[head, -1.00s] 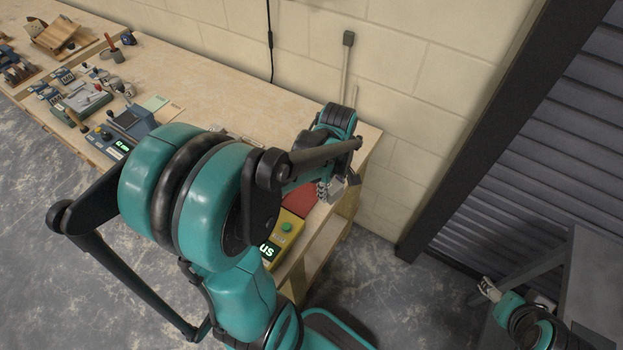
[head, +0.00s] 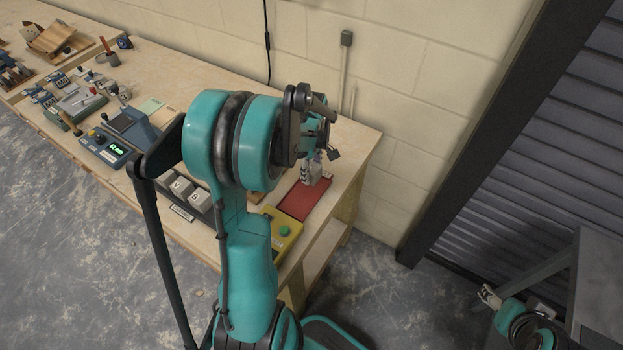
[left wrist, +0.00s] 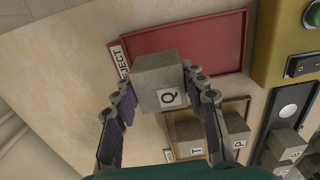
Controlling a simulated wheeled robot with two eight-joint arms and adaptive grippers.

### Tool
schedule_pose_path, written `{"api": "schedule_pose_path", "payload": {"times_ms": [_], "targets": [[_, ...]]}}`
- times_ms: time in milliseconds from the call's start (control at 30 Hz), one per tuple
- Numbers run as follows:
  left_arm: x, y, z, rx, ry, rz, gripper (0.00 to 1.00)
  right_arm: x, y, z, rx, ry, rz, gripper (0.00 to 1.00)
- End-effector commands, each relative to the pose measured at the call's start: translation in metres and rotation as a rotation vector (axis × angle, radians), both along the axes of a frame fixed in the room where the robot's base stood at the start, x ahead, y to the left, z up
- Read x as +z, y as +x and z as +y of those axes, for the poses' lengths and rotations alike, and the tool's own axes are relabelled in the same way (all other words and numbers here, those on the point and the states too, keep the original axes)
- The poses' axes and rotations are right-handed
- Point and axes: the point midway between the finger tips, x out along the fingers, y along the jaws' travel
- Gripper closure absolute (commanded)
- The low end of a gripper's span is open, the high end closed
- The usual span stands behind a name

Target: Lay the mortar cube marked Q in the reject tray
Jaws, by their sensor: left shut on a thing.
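The grey mortar cube marked Q (left wrist: 160,82) is between the fingers of my left gripper (left wrist: 163,98), which is shut on it. In the left wrist view the cube overlaps the near edge of the red reject tray (left wrist: 205,45); I cannot tell its height above it. In the head view my left gripper (head: 318,160) is at the far side of the red tray (head: 305,201), with the arm partly in front. The tray's visible floor is bare. My right gripper (head: 488,296) is far to the right, away from the bench; its jaw opening is unclear.
A wooden tray with cubes marked T (left wrist: 190,138) and P (left wrist: 236,132) lies beside the reject tray. A yellow box with a green button (head: 284,230) adjoins it. More cubes stand in a dark rack (head: 199,205). The block wall is close behind.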

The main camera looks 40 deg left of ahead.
Motion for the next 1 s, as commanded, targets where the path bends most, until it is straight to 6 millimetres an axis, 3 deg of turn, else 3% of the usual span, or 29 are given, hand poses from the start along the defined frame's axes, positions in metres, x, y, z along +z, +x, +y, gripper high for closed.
{"api": "schedule_pose_path", "payload": {"times_ms": [200,600,633,700,1000], "targets": [[-0.034,0.000,0.000,-0.001,0.000,0.000,0.96,-0.015,0.000,0.000,0.000,0.000,0.000,0.37],[-0.039,0.000,-0.001,-0.001,0.000,0.000,0.96,-0.018,0.000,0.000,0.000,0.000,0.000,0.37],[-0.040,0.000,-0.001,-0.001,0.000,0.000,0.55,-0.018,0.000,0.000,0.000,0.000,0.000,0.37],[-0.039,0.000,-0.001,-0.001,0.000,0.000,0.37,-0.017,0.000,0.000,0.000,0.000,0.000,0.37],[-0.038,0.000,-0.001,-0.001,0.000,0.000,0.37,-0.017,0.000,0.000,0.000,0.000,0.000,0.37]]}}
